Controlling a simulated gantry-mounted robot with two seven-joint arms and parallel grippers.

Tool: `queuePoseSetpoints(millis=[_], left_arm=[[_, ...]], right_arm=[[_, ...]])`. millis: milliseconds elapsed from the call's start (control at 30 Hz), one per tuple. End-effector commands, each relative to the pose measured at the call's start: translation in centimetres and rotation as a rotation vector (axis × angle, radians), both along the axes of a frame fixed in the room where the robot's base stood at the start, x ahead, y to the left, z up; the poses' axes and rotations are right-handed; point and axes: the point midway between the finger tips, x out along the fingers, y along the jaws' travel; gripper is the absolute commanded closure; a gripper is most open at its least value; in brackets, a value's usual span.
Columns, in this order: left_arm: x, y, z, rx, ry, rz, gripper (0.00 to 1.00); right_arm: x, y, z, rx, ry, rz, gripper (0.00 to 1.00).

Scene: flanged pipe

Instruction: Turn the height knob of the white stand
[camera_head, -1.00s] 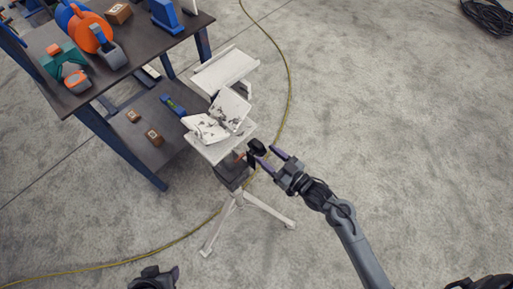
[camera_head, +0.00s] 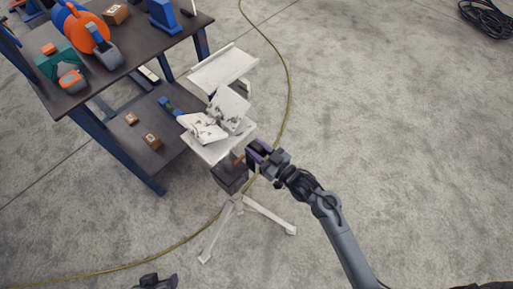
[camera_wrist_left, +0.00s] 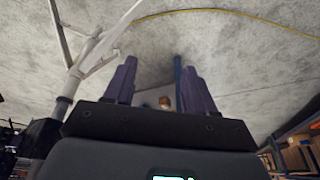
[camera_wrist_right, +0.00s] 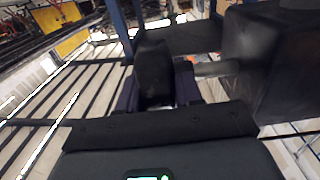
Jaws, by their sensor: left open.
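The white stand (camera_head: 222,148) stands on a tripod, with a dark block (camera_head: 231,178) under its top. The black height knob (camera_wrist_right: 155,72) sits on a short shaft from the dark block (camera_wrist_right: 265,60) in the right wrist view. My right gripper (camera_head: 258,155) is at the stand's right side, with its purple fingers on either side of the knob. I cannot tell whether they press on it. My left gripper (camera_wrist_left: 158,85) is open and empty, low over the floor; the stand's white tripod (camera_wrist_left: 90,60) shows left of it. Only part of the left arm shows at the bottom of the head view.
White plates and brackets (camera_head: 225,108) lie on the stand top. A dark workbench (camera_head: 110,75) with blue legs and several coloured items is to the left, with small boxes on its lower shelf. A yellow cable (camera_head: 288,80) crosses the floor.

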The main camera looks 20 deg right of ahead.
Motion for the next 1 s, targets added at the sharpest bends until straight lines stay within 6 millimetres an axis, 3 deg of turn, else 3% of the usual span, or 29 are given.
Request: queuePoseSetpoints(millis=[33,167,467,667,1000], left_arm=[[0.0,-0.1,0.0,-0.002,0.000,0.001,0.45],[0.0,-0.1,0.0,-0.003,0.000,0.002,0.45],[0.0,0.0,1.6,0.000,0.001,-0.001,0.45],[0.0,0.2,5.2,0.008,0.001,-0.005,0.45],[0.0,0.2,13.6,0.010,-0.001,-0.007,0.45]], right_arm=[[0.0,0.0,0.0,0.000,0.000,0.000,0.78],[0.0,0.0,0.0,0.000,0.000,0.000,0.96],[0.0,0.0,0.4,-0.015,0.030,-0.001,0.96],[0.0,0.0,0.9,-0.049,0.104,0.001,0.96],[0.2,0.0,1.3,-0.145,0.314,0.000,0.96]])
